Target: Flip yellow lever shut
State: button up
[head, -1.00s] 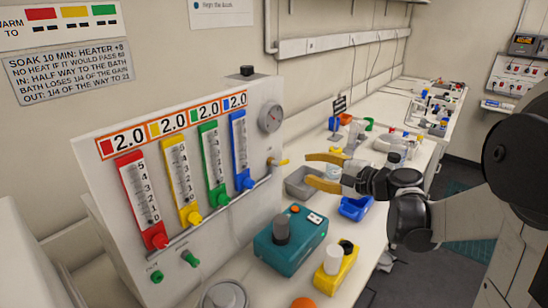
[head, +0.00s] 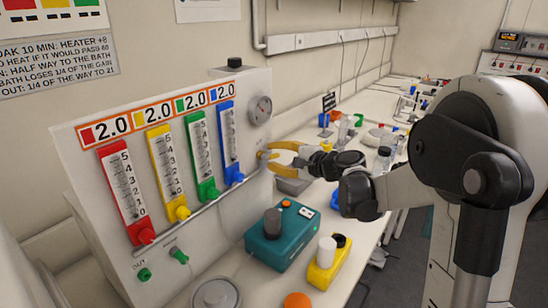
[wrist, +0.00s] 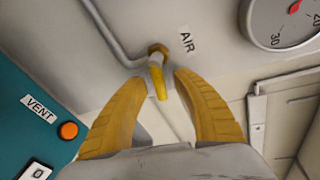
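The yellow lever (wrist: 158,82) sticks out from a brass fitting on the grey panel, beside the label AIR in the wrist view. In the head view the lever (head: 264,154) is at the right end of the panel's pipe, partly hidden by my fingers. My gripper (wrist: 160,95) is open, with one yellow finger on each side of the lever's end. A gap shows on both sides in the wrist view, so I see no clear contact. In the head view my gripper (head: 276,158) is close against the panel's right edge.
The panel carries red, yellow, green and blue flow tubes (head: 229,135) and a round gauge (head: 260,110). A teal box (head: 284,240) with a VENT label and orange button stands below. A grey tray (head: 292,187) sits under my gripper.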

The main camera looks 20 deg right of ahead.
grip_shut()
jog(key=n, duration=0.2)
jog(key=shift+r+n+t+h, duration=0.3)
jog(key=shift+r+t, duration=0.1)
jog(key=shift+o, duration=0.8)
grip_release()
jog(key=shift+d, duration=0.1)
